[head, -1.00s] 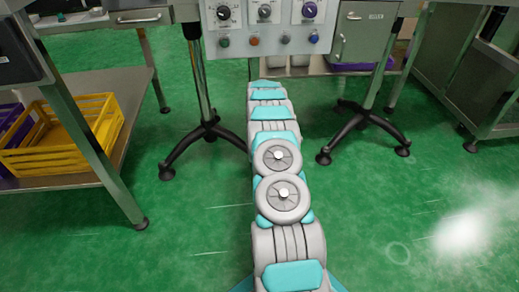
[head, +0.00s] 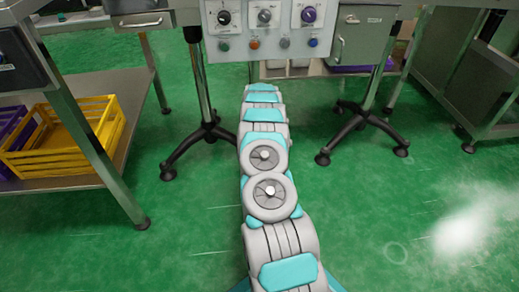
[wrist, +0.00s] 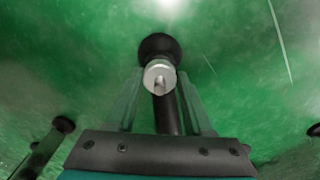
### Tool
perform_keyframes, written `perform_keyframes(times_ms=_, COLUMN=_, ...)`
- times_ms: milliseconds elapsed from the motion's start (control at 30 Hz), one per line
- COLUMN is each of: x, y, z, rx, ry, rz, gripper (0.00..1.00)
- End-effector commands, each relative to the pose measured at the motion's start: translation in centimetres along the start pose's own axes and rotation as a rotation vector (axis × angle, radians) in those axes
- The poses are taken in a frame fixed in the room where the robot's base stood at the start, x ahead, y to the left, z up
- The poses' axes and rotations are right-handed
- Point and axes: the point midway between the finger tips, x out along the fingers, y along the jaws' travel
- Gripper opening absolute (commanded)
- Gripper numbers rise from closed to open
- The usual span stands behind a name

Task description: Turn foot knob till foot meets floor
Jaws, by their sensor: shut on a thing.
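A silver foot knob (wrist: 159,74) is in the middle of the wrist view, with a round black foot (wrist: 160,46) just beyond it and a dark leg (wrist: 166,115) below it in the picture. My gripper (wrist: 160,80) is shut on the knob, one pale finger on each side. I cannot tell whether this foot touches the green floor. In the head view my arm reaches forward between the machine's black-footed legs, and its far end with the gripper is hidden.
The control panel (head: 265,30) hangs above my arm's far end. Splayed black leg bases stand left (head: 211,132) and right (head: 362,117). A table with a yellow crate (head: 70,132) is at left, a metal cabinet (head: 470,85) at right. The floor at front right is clear.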

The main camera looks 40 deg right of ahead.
Motion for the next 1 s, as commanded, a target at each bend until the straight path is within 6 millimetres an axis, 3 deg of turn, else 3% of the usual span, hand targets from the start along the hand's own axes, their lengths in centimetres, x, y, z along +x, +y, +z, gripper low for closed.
perform_keyframes(times_ms=500, x=-0.11, y=-0.12, z=-0.14, rx=0.331, ry=0.001, rz=0.001, gripper=0.0)
perform_keyframes(times_ms=1000, x=-0.08, y=-0.05, z=-0.1, rx=0.394, ry=0.002, rz=0.001, gripper=0.0)
